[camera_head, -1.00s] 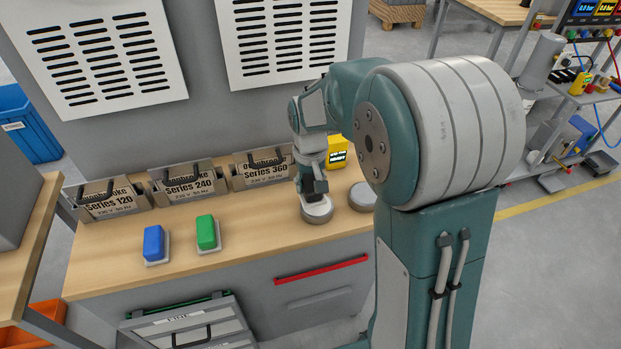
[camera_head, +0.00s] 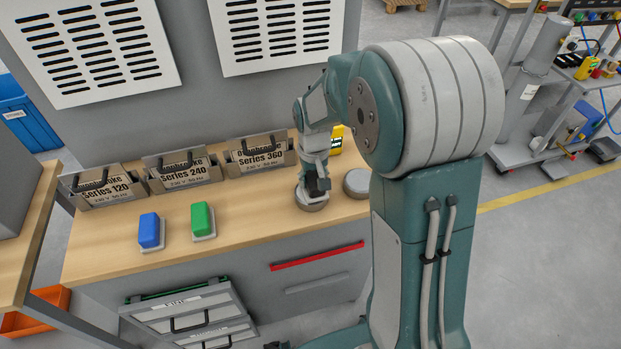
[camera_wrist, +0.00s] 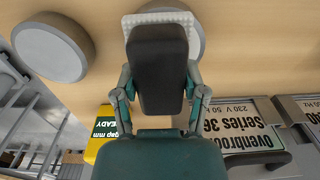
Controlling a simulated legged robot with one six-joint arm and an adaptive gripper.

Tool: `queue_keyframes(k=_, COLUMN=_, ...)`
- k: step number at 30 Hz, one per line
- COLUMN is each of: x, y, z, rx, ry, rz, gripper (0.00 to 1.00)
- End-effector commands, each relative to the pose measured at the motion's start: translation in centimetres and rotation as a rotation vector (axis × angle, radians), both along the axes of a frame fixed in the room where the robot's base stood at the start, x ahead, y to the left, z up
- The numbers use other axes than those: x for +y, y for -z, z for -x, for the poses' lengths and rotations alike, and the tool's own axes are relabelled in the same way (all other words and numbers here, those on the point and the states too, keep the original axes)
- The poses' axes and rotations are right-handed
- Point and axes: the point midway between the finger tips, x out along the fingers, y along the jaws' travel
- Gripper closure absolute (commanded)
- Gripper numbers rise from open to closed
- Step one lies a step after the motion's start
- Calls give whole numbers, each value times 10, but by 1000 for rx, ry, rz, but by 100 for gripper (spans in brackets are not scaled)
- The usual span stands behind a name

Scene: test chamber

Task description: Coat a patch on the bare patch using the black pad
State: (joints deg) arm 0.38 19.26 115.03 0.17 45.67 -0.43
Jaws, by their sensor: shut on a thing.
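My gripper (camera_wrist: 160,95) is shut on the black pad (camera_wrist: 160,65), a dark block with a white textured base (camera_wrist: 160,17). In the wrist view the pad is over a round grey disc (camera_wrist: 199,42), covering most of it. In the head view my gripper (camera_head: 317,182) points down at this disc (camera_head: 311,203) on the wooden bench. I cannot tell whether the pad touches it. A second grey disc (camera_head: 357,182) lies just to the right; it also shows in the wrist view (camera_wrist: 50,50). No patch is clearly marked as bare.
A blue pad (camera_head: 150,232) and a green pad (camera_head: 203,219), each on a white base, stand on the bench (camera_head: 260,224) to the left. Three labelled metal boxes (camera_head: 183,170) line the back. A yellow device (camera_head: 336,139) stands behind my gripper.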

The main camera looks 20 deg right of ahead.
Motion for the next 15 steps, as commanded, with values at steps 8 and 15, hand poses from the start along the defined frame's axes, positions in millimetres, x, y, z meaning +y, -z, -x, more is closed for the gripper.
queue_keyframes(k=8, x=3, y=1, z=0, rx=0, ry=-1, rz=3, gripper=82)
queue_keyframes(k=15, x=2, y=3, z=0, rx=0, ry=-1, rz=2, gripper=82)
